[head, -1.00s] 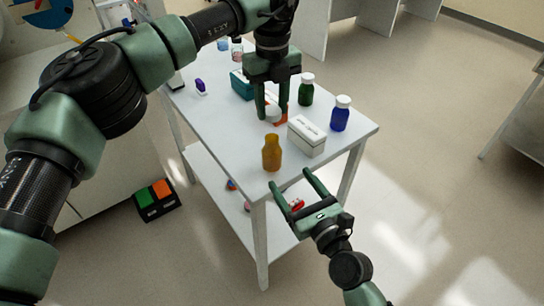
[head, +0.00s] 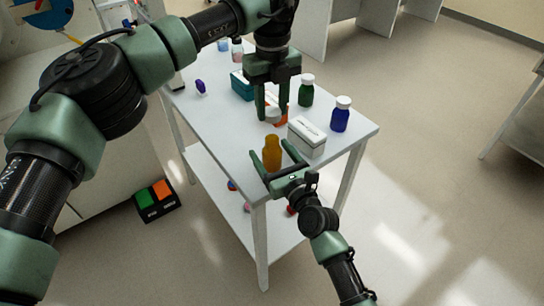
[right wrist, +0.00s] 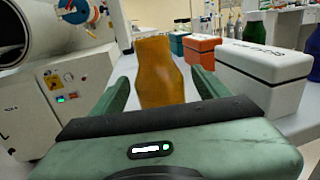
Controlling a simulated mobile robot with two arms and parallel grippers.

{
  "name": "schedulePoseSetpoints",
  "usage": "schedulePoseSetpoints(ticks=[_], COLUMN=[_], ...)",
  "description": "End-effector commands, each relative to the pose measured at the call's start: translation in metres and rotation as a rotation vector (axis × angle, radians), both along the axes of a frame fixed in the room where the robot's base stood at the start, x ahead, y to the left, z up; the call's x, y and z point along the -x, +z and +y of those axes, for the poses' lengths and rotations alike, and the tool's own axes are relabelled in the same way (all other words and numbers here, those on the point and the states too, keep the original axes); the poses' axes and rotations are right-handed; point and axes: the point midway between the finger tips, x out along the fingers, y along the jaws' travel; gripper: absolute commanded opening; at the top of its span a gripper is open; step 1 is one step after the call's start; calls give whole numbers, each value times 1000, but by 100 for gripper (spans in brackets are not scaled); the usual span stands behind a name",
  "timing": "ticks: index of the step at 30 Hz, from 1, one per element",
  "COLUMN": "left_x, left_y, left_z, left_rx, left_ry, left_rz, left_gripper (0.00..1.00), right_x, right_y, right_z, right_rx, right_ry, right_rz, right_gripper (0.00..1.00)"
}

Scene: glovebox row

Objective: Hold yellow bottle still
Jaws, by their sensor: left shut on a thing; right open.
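The yellow bottle (head: 271,156) stands upright and uncapped near the front corner of the white table. It also shows in the right wrist view (right wrist: 160,72). My right gripper (head: 272,149) is open around the bottle, one finger on each side. In the right wrist view a gap shows on the right side of the bottle. My left gripper (head: 272,113) points down above the table behind the bottle and is shut on a white cap (head: 273,116). The bottle's base is hidden behind my right gripper.
A white box (head: 307,137) stands close right of the bottle. Blue (head: 340,115) and green (head: 306,92) bottles stand behind it. An orange box (right wrist: 200,47) and a teal box (head: 241,85) stand farther back. The table's left front (head: 225,130) is clear.

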Motion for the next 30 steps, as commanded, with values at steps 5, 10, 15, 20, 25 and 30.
schedulePoseSetpoints(ticks=[5, 10, 15, 20, 25, 30], left_x=[0, 0, 0, 0, 0, 1], left_y=[0, 0, 0, 0, -6, -30], left_z=[0, 0, 0, 0, 0, 0], left_rx=[0, 0, 0, 0, 0, -1], left_ry=[0, 0, 0, 0, 0, -1], left_rz=[0, 0, 0, 0, 1, 3], left_gripper=[1, 1, 1, 1, 1, 1], right_x=[-2, -2, -2, -2, -2, -2], right_y=[0, 0, 0, 0, 0, 0], right_z=[1, 1, 1, 1, 1, 1], right_rx=[0, 0, 0, 0, 0, 0], right_ry=[0, 0, 0, 0, 0, 0], right_rz=[1, 0, 0, 0, 1, 1], right_gripper=[75, 70, 22, 0, 0, 0])
